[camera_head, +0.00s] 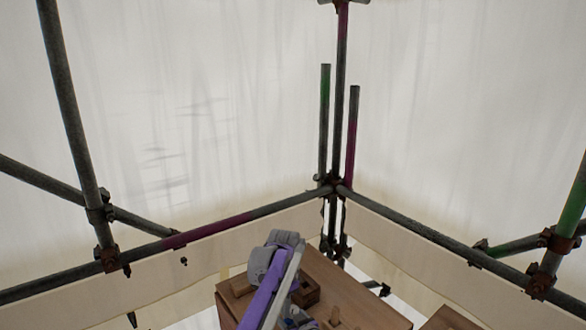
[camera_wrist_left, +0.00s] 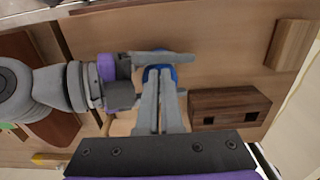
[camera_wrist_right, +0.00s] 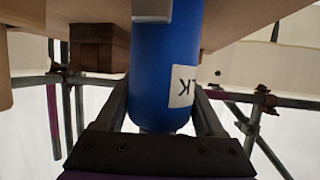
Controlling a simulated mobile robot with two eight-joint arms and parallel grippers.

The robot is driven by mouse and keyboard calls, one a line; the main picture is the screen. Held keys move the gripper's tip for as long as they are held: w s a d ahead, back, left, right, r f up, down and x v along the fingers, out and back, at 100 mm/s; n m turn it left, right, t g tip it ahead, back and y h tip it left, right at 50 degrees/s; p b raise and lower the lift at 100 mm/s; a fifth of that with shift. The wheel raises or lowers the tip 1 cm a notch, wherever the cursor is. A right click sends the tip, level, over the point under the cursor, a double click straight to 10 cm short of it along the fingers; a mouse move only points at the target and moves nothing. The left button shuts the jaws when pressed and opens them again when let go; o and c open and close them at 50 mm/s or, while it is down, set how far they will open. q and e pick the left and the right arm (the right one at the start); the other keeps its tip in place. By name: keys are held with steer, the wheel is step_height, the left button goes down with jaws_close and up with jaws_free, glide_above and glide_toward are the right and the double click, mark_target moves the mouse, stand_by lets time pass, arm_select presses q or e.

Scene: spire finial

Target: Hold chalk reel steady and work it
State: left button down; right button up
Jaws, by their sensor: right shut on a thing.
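The chalk reel (camera_wrist_right: 165,70) is a blue cylinder with a white label in the right wrist view. My right gripper (camera_wrist_right: 162,110) is shut on it, with one finger on each side. The left wrist view shows a blue part of the reel (camera_wrist_left: 160,72) beyond the fingers of my left gripper (camera_wrist_left: 162,85). Those fingers are close together with a narrow gap and overlap the blue in the picture. Whether they pinch a small part is hidden. My right gripper comes in from the left there (camera_wrist_left: 122,78). In the head view my purple and grey arm parts cover most of the reel.
A wooden board (camera_head: 345,297) lies under the grippers. A dark wooden block with square holes (camera_wrist_left: 230,107) and a plain block (camera_wrist_left: 291,45) are on it. Scaffold tubes (camera_head: 240,217) and pale sheeting (camera_head: 220,90) surround the place.

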arm_select(q)
steer(key=shift+w, duration=0.4)
steer(key=shift+a, duration=0.2)
step_height(320, 180, up, 6)
steer(key=shift+a, duration=0.35)
stand_by(0.6)
steer(key=shift+s, duration=0.1)
step_height(320, 180, down, 6)
steer(key=s+d, duration=0.1)
steer(key=s, duration=0.1)
steer(key=shift+d, duration=0.35)
stand_by(0.3)
